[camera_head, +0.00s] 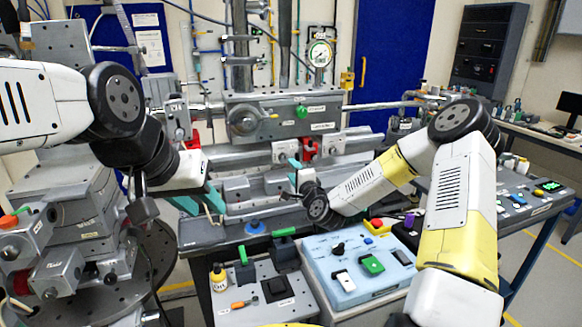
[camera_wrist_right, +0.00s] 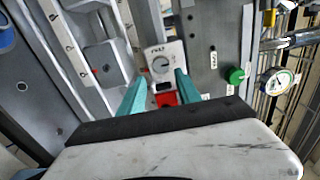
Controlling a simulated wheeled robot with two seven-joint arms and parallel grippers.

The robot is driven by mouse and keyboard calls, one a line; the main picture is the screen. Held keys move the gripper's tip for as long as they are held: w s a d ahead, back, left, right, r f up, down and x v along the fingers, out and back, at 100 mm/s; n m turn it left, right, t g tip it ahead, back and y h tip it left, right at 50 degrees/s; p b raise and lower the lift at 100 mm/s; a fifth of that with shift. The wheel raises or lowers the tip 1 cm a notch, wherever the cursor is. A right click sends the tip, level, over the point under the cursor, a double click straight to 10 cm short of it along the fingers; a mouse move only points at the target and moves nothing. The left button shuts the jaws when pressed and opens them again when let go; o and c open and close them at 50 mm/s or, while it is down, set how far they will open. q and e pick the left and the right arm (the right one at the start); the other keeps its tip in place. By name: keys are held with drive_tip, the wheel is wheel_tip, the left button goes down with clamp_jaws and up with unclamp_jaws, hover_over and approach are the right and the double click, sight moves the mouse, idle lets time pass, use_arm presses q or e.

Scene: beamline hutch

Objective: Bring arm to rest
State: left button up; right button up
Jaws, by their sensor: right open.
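My left gripper (camera_head: 200,200) is at the left of the head view, its teal fingers spread apart with nothing visible between them, in front of the grey beamline bench. My right gripper (camera_head: 296,172) is near the middle of the head view, partly hidden behind its own wrist. In the right wrist view, the right gripper's teal fingers (camera_wrist_right: 158,85) are spread with nothing held. Beyond them is a grey module with a dial (camera_wrist_right: 160,60) and a red block (camera_wrist_right: 166,99). Both arms are bent forward over the bench.
A light blue control box (camera_head: 345,285) with a green switch stands below my right arm. A gauge (camera_head: 320,53) and a green knob (camera_head: 301,112) are behind. Floor shows at far right.

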drive_tip(key=s+d+r+n+g+h, duration=0.1)
drive_tip(key=s+d+r+n+g, duration=0.2)
drive_tip(key=s, duration=1)
drive_tip(key=s+d+r+n+g+h, duration=0.1)
drive_tip(key=s+d+r+n+g, duration=0.3)
drive_tip(key=s, duration=0.9)
drive_tip(key=s+d+r+n+g+h, duration=0.1)
drive_tip(key=s+d+r+n+g, duration=0.3)
drive_tip(key=s, duration=0.9)
wheel_tip(320, 180, up, 3)
drive_tip(key=n, duration=0.4)
drive_tip(key=shift+s+d+r, duration=0.2)
drive_tip(key=shift+d, duration=0.05)
